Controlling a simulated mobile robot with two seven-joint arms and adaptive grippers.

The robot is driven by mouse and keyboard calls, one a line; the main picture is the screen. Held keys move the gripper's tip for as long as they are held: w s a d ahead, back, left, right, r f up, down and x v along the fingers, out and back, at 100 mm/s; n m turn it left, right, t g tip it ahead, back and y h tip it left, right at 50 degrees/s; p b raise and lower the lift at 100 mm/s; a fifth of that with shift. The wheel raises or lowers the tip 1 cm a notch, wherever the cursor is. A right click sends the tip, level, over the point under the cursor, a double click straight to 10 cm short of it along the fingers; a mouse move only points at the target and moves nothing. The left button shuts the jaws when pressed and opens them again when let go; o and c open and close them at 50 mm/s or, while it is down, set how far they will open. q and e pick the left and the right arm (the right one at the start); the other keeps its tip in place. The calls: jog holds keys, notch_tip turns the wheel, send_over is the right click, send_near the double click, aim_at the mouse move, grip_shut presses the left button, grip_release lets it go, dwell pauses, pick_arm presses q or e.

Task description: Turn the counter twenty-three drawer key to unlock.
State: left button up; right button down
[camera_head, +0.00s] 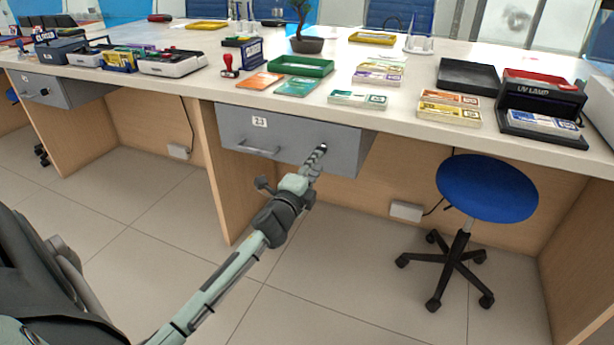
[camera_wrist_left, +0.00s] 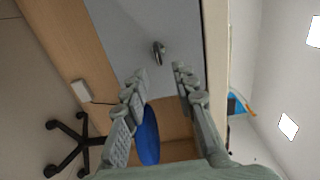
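The grey drawer (camera_head: 228,127) under the counter carries a white label reading 23 and has a bar handle (camera_head: 258,149) at its left. The key (camera_wrist_left: 159,53) is a small dark metal piece standing out from the drawer front in the left wrist view. My left gripper (camera_head: 317,157) is at the right part of the drawer front. In the left wrist view its two fingers (camera_wrist_left: 161,76) are apart, with the key just beyond the fingertips and roughly between them, nothing held. In the head view the gripper partly hides the key area. My right gripper is not in view.
The counter top (camera_head: 410,118) above holds a green tray (camera_head: 301,66), banknote bundles (camera_head: 357,99), a red stamp (camera_head: 229,67) and a UV lamp (camera_head: 543,97). A blue stool (camera_head: 486,188) stands to the right. Another grey drawer (camera_head: 60,92) is at the left.

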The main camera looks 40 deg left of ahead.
pick_arm(q)
jog(key=v, duration=0.6)
jog(key=shift+s, duration=0.35)
jog(key=shift+d, duration=0.15)
